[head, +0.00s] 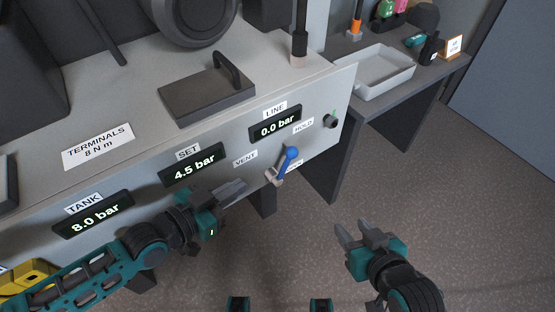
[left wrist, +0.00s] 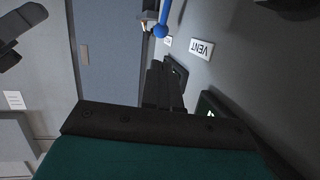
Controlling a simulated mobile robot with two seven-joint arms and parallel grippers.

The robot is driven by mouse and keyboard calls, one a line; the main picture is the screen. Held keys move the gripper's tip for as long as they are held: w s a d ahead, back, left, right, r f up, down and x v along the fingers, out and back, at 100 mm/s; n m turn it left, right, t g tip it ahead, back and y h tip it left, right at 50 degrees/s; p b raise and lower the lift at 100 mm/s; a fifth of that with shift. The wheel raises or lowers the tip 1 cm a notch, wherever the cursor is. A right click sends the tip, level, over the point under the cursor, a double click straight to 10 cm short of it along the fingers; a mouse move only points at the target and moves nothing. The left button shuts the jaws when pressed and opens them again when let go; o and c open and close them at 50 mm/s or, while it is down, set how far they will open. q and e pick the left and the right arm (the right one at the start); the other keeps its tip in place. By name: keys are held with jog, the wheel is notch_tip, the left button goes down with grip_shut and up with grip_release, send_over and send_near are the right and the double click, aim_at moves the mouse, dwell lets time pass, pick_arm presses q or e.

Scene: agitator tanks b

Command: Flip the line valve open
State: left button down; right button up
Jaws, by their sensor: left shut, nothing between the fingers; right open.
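The line valve (head: 289,160) is a blue lever on a pale metal body, mounted on the grey front panel below the LINE display (head: 275,124). The display reads 0.0 bar. The lever points up and slightly right in the head view, between the VENT label (head: 245,158) and a partly covered label. My left gripper (head: 238,188) is shut and empty, to the left of the valve and apart from it. The left wrist view also shows the blue lever's round end (left wrist: 161,31) beyond the fingers. My right gripper (head: 355,232) is open and empty over the floor, lower right.
The panel also carries a SET display (head: 193,164) at 4.5 bar, a TANK display (head: 93,214) at 8.0 bar, and a black knob (head: 331,121) near the HOLD label (head: 303,126). A side bench holds a grey tray (head: 372,88). Floor before the panel is clear.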

pick_arm(q)
jog(key=b, duration=0.4)
send_near(288, 155)
jog(key=x, duration=0.6)
jog(key=shift+s+f, duration=0.1)
jog(key=shift+f, duration=0.05)
jog(key=shift+w+d, duration=0.3)
jog(key=shift+d, duration=0.05)
